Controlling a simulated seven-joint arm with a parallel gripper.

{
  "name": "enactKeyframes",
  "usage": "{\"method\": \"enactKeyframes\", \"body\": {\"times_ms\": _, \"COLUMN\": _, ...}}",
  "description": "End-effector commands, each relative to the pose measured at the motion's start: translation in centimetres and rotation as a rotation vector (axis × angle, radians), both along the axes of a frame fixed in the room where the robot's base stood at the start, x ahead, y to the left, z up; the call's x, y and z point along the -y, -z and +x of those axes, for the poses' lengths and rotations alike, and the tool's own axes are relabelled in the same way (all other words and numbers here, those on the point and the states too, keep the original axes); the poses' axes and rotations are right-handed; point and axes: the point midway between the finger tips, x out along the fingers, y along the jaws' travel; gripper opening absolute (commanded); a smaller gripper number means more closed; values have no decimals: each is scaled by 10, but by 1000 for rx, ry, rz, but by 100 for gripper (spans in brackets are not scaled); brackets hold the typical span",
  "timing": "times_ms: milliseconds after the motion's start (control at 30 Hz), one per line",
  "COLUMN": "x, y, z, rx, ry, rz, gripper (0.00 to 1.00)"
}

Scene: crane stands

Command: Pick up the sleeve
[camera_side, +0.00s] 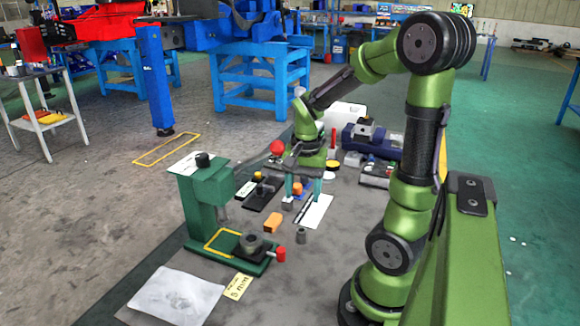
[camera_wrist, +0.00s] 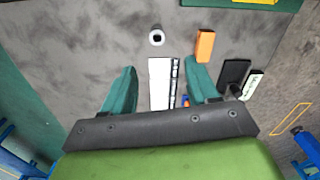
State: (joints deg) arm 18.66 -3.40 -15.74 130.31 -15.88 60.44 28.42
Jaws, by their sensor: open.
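The sleeve (camera_side: 301,235) is a small grey upright cylinder on the grey mat, in front of my gripper in the side view. In the wrist view my gripper (camera_wrist: 160,70) is open above a white sheet. The sleeve stands apart from both fingers.
An orange block (camera_side: 273,222) lies close to the sleeve. A green press (camera_side: 207,193) with a red-knobbed lever stands at left. A white sheet (camera_side: 319,212) lies beneath my gripper. Black holders (camera_side: 258,194) and a blue vise (camera_side: 370,139) are behind. Bare mat surrounds the sleeve's front.

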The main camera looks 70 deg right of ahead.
Motion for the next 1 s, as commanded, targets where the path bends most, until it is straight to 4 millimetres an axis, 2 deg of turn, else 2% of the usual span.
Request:
{"method": "enactKeyframes", "body": {"times_ms": 167, "x": -5, "y": 18, "z": -7, "rx": -38, "ry": 30, "rz": -2, "gripper": 59}}
{"method": "enactKeyframes", "body": {"times_ms": 433, "x": -5, "y": 64, "z": -6, "rx": -37, "ry": 30, "rz": -2, "gripper": 59}}
{"method": "enactKeyframes", "body": {"times_ms": 667, "x": -5, "y": 81, "z": -5, "rx": -33, "ry": 30, "rz": -3, "gripper": 59}}
{"method": "enactKeyframes", "body": {"times_ms": 1000, "x": -5, "y": 124, "z": -2, "rx": -35, "ry": 30, "rz": -2, "gripper": 59}}
